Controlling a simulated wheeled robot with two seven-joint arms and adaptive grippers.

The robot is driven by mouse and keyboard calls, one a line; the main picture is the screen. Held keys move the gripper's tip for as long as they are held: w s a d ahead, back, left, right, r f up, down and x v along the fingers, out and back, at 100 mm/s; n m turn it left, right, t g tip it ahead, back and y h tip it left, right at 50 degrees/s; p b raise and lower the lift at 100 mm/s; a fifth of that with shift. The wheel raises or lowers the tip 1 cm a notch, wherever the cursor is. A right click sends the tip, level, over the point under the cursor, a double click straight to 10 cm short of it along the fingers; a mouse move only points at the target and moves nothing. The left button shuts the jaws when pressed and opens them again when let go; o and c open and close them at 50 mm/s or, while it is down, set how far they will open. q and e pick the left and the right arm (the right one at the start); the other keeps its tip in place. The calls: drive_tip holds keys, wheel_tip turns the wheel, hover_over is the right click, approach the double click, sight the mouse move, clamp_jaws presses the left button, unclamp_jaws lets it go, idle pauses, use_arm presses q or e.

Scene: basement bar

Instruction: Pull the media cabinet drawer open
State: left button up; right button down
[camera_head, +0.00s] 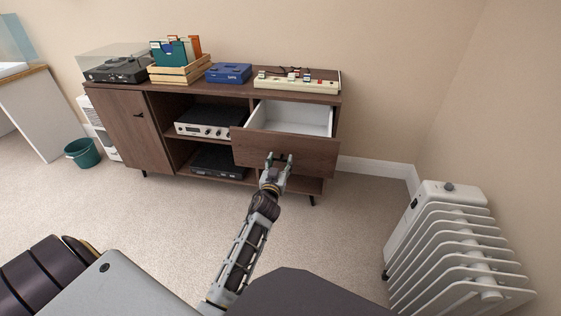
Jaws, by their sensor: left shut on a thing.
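The media cabinet (128,120) is dark wood and stands against the back wall. Its drawer (300,150) at the upper right is pulled partly out, and the white inside (290,118) shows empty. My left gripper (279,160) is at the middle of the drawer front, shut on the drawer handle. The fingers hide most of the handle. My right gripper is not in view.
A white oil radiator (450,235) stands at the right by the wall. A turntable, a wooden record crate (180,70), a blue case (228,73) and a cream device (297,82) sit on the cabinet top. A green bucket (83,153) stands at the left. Carpet in front is clear.

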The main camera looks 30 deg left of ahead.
sight(280, 140)
use_arm(q)
drive_tip(key=shift+r, duration=0.1)
drive_tip(key=o, duration=1.5)
drive_tip(key=shift+c, duration=0.2)
drive_tip(key=shift+r, duration=0.1)
drive_tip(key=shift+r, duration=4.85)
